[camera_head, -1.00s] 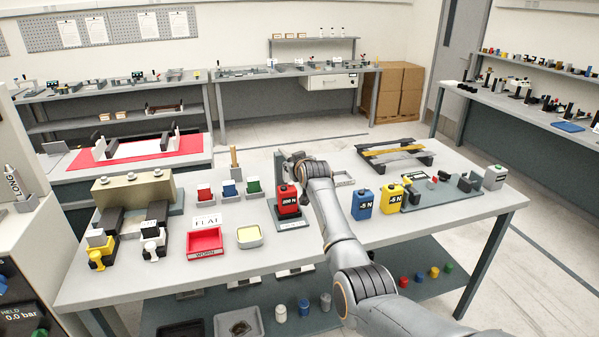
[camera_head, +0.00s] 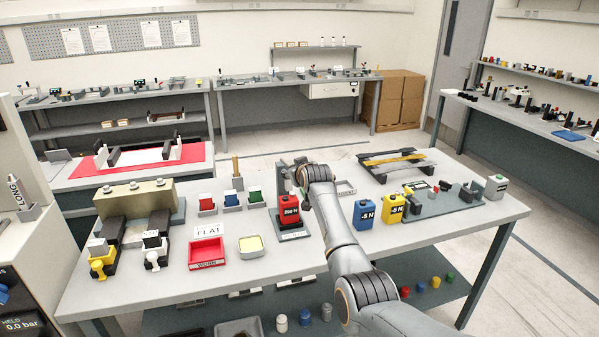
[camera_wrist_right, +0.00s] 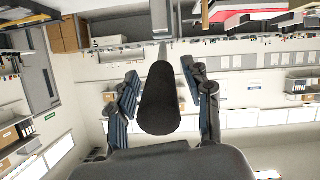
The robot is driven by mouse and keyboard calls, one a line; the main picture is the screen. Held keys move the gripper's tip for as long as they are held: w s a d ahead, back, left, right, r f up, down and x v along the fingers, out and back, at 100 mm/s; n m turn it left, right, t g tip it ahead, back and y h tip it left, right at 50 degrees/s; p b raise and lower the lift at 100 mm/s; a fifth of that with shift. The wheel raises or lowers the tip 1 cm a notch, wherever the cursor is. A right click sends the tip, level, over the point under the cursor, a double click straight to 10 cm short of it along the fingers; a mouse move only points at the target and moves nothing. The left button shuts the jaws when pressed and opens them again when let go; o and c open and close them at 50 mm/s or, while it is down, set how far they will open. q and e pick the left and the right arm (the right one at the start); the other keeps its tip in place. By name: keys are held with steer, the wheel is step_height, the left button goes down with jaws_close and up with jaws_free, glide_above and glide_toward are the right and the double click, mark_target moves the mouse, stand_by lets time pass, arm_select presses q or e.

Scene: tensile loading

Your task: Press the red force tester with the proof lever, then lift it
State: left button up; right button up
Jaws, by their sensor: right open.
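The red force tester (camera_head: 289,212) stands upright on a small dark base at the middle of the table, with a "N" label whose number is hard to read. A grey upright of the fixture (camera_head: 284,178) stands just behind it. My right arm reaches over the table, and its wrist is right beside the tester's top; the fingers are hidden in the head view. In the right wrist view my right gripper (camera_wrist_right: 163,98) is open, with a finger on each side of a black rounded handle (camera_wrist_right: 159,100), probably the proof lever's. I see gaps on both sides of it. My left gripper is out of view.
Blue (camera_head: 364,214) and yellow (camera_head: 393,209) canisters marked "-5 N" stand right of my forearm. Table is clear at the front right.

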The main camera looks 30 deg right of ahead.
steer(key=v, duration=1.1)
steer(key=shift+s+r, duration=0.15)
steer(key=shift+s, duration=0.2)
steer(key=shift+a, duration=0.1)
